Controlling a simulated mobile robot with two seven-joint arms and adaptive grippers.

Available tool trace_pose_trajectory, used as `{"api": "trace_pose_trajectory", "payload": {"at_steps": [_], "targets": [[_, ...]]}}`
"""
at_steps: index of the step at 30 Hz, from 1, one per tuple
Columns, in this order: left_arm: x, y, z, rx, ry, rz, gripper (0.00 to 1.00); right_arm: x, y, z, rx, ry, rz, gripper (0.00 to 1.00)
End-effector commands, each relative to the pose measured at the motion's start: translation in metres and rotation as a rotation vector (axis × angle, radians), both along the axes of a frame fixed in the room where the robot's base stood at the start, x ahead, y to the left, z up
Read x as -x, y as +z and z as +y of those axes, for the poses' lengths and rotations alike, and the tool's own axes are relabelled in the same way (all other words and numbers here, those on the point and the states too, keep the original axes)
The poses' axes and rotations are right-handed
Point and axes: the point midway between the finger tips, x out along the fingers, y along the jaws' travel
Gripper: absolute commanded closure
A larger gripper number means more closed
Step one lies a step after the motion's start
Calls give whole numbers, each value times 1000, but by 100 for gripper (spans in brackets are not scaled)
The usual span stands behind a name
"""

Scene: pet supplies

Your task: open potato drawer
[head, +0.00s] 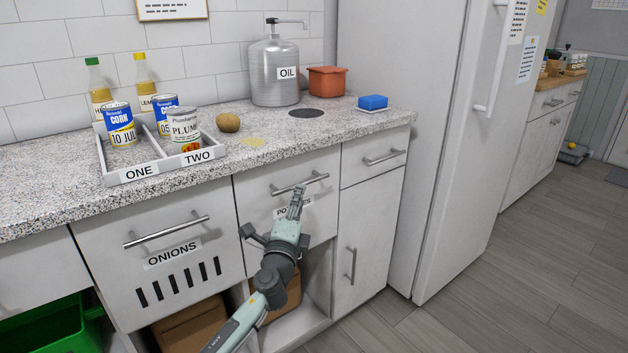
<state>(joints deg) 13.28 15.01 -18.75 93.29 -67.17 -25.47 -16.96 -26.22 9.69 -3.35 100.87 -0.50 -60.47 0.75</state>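The potato drawer (262,192) is under the counter, right of the onions drawer. Its front looks flush with the cabinet. Its label (282,211) is partly hidden by my gripper; only the first letters show. A horizontal bar handle (318,178) crosses the drawer front above the label. My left gripper (298,190) reaches up from below, with its fingertips at or just under the middle of the handle. I cannot tell whether the fingers are closed around the bar. My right gripper is out of view.
The onions drawer (110,280) is to the left, with its handle (166,232). A narrow drawer (365,165) and door (375,220) are to the right. A potato (228,123) and divided tray (155,172) sit on the counter. A fridge (415,150) stands right; floor (500,300) before it is clear.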

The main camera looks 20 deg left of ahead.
Motion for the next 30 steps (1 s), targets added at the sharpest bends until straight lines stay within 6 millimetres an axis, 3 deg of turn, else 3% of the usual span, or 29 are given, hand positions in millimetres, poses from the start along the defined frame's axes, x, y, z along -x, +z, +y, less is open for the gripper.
{"api": "trace_pose_trajectory", "payload": {"at_steps": [6,12,23,30], "targets": [[-36,7,4,1,2,-1,69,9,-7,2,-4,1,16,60],[-60,9,7,4,2,0,69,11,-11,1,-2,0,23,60],[-66,9,8,5,2,1,69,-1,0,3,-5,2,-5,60],[-66,9,8,5,2,1,98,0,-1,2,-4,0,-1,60]]}}
